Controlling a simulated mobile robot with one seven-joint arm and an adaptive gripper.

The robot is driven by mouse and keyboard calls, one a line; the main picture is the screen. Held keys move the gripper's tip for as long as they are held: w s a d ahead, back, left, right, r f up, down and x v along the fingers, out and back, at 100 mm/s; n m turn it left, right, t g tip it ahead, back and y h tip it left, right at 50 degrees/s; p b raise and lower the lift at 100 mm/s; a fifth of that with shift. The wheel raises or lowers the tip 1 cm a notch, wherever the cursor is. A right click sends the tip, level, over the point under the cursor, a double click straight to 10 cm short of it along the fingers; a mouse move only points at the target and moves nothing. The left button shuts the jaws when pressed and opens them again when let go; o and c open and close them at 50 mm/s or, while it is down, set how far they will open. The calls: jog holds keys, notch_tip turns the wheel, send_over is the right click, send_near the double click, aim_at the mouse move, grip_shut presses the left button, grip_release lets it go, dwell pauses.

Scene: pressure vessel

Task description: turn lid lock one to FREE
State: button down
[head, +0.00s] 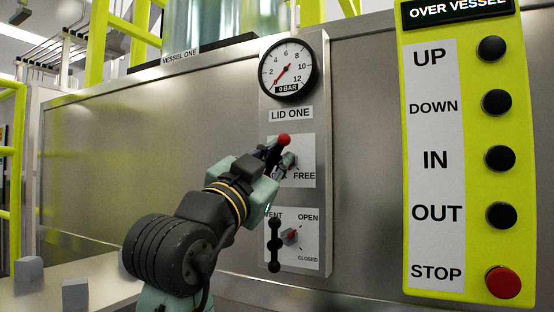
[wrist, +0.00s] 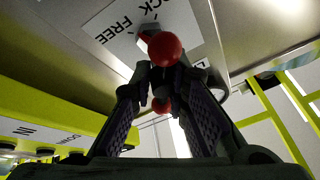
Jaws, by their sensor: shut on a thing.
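The lid lock one handle has a red ball end (head: 284,139) and sits on a white plate (head: 304,150) under the LID ONE label. The word FREE shows at the plate's lower right; the other marking is mostly hidden by my gripper. My gripper (head: 284,163) is at the plate, closed around the handle. In the wrist view the handle's red ball (wrist: 166,49) stands just beyond my fingertips (wrist: 160,80), and a second red ball (wrist: 162,104) shows between the fingers. The handle's exact angle is partly hidden.
Above is a pressure gauge (head: 287,69) marked 0 BAR, its needle pointing lower left. Just below my gripper is a vent valve with a black-ended handle (head: 274,243). A yellow pendant (head: 459,160) with several buttons hangs at the right. Grey blocks (head: 75,294) lie at lower left.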

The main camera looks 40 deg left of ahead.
jog(key=n+y, duration=0.2)
jog(key=n, duration=0.1)
jog(key=n+g+y+p, duration=0.1)
jog(key=n, duration=0.2)
jog(key=shift+s+a+r+y, duration=0.15)
jog(key=shift+y, duration=0.25)
jog(key=shift+n+g+y+p, duration=0.35)
jog(key=shift+n+g+y, duration=0.3)
jog(key=shift+n, duration=0.75)
jog(key=shift+a+f+n, duration=0.15)
jog(key=shift+f+n, duration=0.15)
jog(key=c, duration=1.7)
grip_release()
jog(key=shift+o, duration=0.2)
jog(key=shift+r, duration=0.1)
jog(key=shift+s, duration=0.1)
jog(key=shift+s+d, duration=0.3)
jog(key=shift+d, duration=0.05)
jog(key=v, duration=1.1)
jog(key=shift+f, duration=0.25)
